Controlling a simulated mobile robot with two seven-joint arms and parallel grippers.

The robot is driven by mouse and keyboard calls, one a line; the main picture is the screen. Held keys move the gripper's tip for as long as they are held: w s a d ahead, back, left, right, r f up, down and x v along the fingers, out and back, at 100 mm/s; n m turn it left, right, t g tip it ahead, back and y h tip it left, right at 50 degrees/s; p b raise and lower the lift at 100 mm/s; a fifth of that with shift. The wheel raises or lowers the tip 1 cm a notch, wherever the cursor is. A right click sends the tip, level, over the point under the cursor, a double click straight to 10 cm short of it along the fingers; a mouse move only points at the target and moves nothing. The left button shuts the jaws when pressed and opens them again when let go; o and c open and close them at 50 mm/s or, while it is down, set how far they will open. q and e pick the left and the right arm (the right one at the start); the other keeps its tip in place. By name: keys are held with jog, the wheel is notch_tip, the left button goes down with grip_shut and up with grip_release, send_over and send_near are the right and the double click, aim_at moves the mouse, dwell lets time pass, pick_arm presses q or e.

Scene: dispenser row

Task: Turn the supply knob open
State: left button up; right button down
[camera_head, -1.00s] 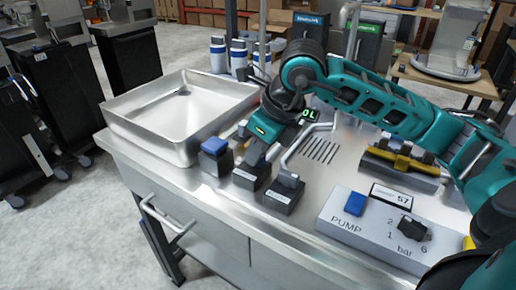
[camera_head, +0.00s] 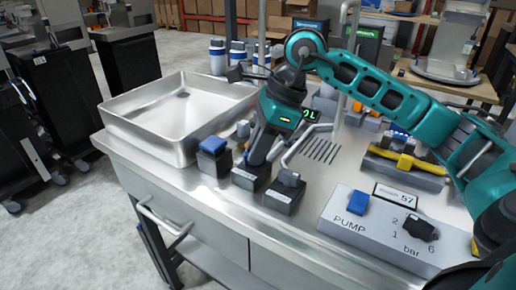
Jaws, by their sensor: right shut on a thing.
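My right gripper (camera_head: 258,152) comes down onto the middle of three small dark blocks (camera_head: 245,180) near the table's front edge. It is shut on the knob on top of that block, which the fingers mostly hide. The block's label is too small to read, so I cannot tell the knob's setting. The block to the left (camera_head: 213,163) has a blue top (camera_head: 212,144). My left gripper is not in view.
A steel tray (camera_head: 150,135) stands at the left. A bent metal pipe (camera_head: 297,148) rises close to the gripper's right. A pump box (camera_head: 375,240) with a blue button (camera_head: 358,203) and black dial (camera_head: 421,228) sits at the right. A yellow lever (camera_head: 405,162) lies behind it.

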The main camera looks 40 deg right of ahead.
jog(key=n+g, duration=0.1)
jog(key=n, duration=0.3)
jog(key=shift+w+n+g, duration=0.15)
jog(key=shift+n+g, duration=0.15)
jog(key=shift+g, duration=0.1)
jog(key=n, duration=0.2)
jog(key=n+g, duration=0.1)
jog(key=n, duration=0.1)
jog(key=shift+w+n+g, duration=0.15)
jog(key=shift+n+g, duration=0.15)
pick_arm(q)
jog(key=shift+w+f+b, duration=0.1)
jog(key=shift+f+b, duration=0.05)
jog(key=shift+b, duration=0.15)
pick_arm(e)
jog(key=shift+n, duration=0.3)
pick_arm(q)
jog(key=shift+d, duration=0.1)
pick_arm(e)
jog(key=c, duration=1.1)
grip_release()
pick_arm(q)
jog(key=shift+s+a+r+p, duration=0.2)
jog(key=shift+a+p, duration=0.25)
jog(key=shift+p, duration=0.3)
pick_arm(e)
jog(key=v, duration=0.7)
jog(key=shift+r, duration=0.25)
